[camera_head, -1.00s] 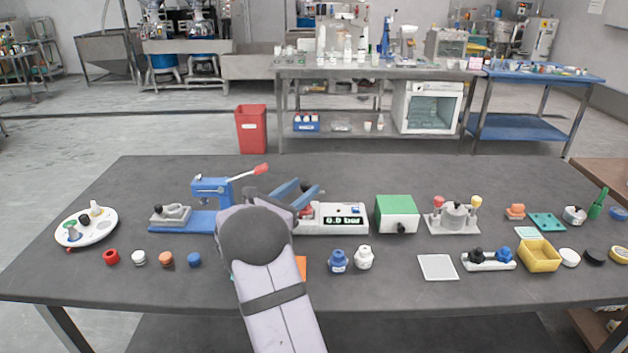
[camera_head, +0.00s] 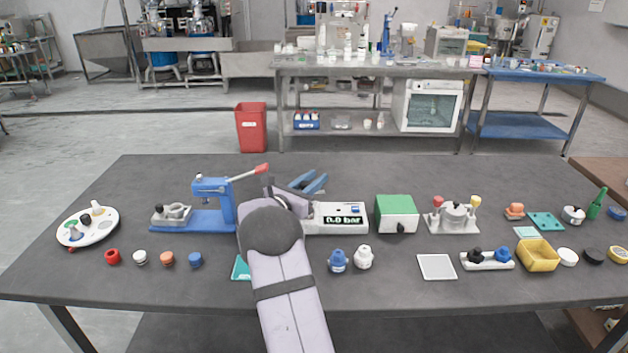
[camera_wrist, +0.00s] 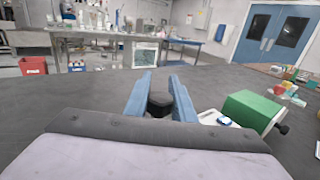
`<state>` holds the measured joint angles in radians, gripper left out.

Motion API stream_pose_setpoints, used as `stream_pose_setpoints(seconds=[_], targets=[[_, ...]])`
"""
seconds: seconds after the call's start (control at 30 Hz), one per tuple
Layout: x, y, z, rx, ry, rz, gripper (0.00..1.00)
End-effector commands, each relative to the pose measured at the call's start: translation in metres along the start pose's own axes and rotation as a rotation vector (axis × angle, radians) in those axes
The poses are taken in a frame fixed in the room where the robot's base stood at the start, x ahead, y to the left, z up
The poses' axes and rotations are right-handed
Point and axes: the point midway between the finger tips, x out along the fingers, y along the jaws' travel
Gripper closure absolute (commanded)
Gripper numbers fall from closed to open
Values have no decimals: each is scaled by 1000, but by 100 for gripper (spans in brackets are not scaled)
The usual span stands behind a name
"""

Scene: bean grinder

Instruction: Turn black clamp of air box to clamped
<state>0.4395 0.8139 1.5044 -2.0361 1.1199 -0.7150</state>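The white air box (camera_head: 350,228) with a "0.0 bar" display stands mid-table, its left end hidden behind my arm. In the wrist view, part of a white box (camera_wrist: 210,117) shows right of my fingers. My gripper (camera_head: 318,178) is above and behind the air box's left part, its blue fingers pointing away. In the wrist view my gripper (camera_wrist: 161,78) is open, with a gap between the fingers. A dark blocky piece (camera_wrist: 159,104) shows between them; I cannot tell whether it is the black clamp or whether the fingers touch it. No clamp is clearly visible in the head view.
A blue press (camera_head: 213,205) with a red-tipped lever stands close on the left. A green-topped box (camera_head: 396,212) with a black knob stands close on the right. Blue (camera_head: 338,262) and white (camera_head: 363,258) small parts sit in front. The table behind is clear.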

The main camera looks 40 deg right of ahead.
Motion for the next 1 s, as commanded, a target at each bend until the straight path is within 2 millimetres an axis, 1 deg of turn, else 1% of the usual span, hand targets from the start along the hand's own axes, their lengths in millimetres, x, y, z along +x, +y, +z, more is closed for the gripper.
stream_pose_setpoints(seconds=[0.23,0.5,0.8,0.83,0.87,0.9,1.0], targets=[[0,0,0,1,-2,-17,99],[0,-5,1,1,-3,-125,99],[0,-5,1,1,-1,-133,99],[-1,-5,1,1,-1,-133,72],[-1,-5,1,1,-1,-133,65],[-1,-5,1,1,-1,-133,58],[-1,-5,1,1,-1,-133,58]])
